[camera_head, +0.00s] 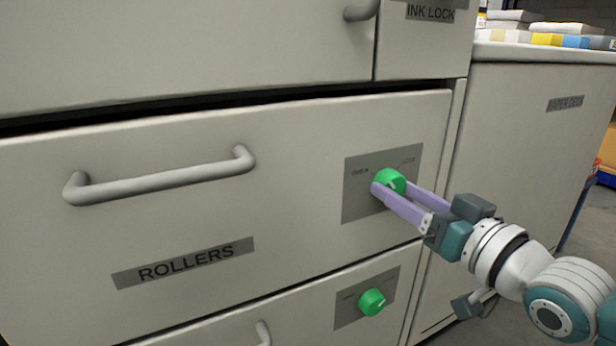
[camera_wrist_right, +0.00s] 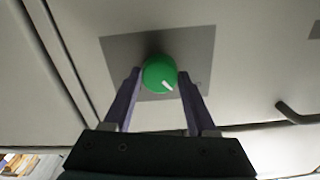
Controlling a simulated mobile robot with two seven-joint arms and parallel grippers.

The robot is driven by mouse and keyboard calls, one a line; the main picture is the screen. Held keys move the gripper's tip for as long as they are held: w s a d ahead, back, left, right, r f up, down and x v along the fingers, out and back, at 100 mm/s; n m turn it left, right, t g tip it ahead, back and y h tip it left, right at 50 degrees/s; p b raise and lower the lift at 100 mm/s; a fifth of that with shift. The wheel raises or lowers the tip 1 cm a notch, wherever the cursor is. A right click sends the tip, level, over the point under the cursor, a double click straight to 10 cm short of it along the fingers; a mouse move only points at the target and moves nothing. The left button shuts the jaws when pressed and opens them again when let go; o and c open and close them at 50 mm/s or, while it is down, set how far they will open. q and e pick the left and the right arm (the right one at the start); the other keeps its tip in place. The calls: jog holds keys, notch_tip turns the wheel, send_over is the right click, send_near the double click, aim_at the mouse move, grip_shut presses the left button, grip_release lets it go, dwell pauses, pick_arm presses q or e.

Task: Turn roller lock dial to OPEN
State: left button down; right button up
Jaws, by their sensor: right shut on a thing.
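The green roller lock dial (camera_head: 391,179) sits on a grey plate (camera_head: 352,205) on the ROLLERS drawer front. Faint words are at the plate's upper left and upper right; the left one seems to read OPEN. My right gripper (camera_head: 393,188) is shut on the dial, with one purple finger on each side of it. In the right wrist view the dial (camera_wrist_right: 160,74) shows between the fingertips, with a white pointer mark on its face. Which word the pointer lines up with is hard to tell. My left gripper is not in view.
The drawer has a long handle (camera_head: 165,184) and a ROLLERS label (camera_head: 184,263). A second green dial (camera_head: 372,302) is on the drawer below. An INK LOCK label (camera_head: 430,13) is above. A cabinet (camera_head: 520,130) with stacked items on top stands at the right.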

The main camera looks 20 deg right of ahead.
jog(key=shift+n+p, duration=0.4)
jog(key=shift+n, duration=0.6)
jog(key=o, duration=1.4)
jog(key=shift+c, duration=0.2)
jog(key=shift+s, duration=0.1)
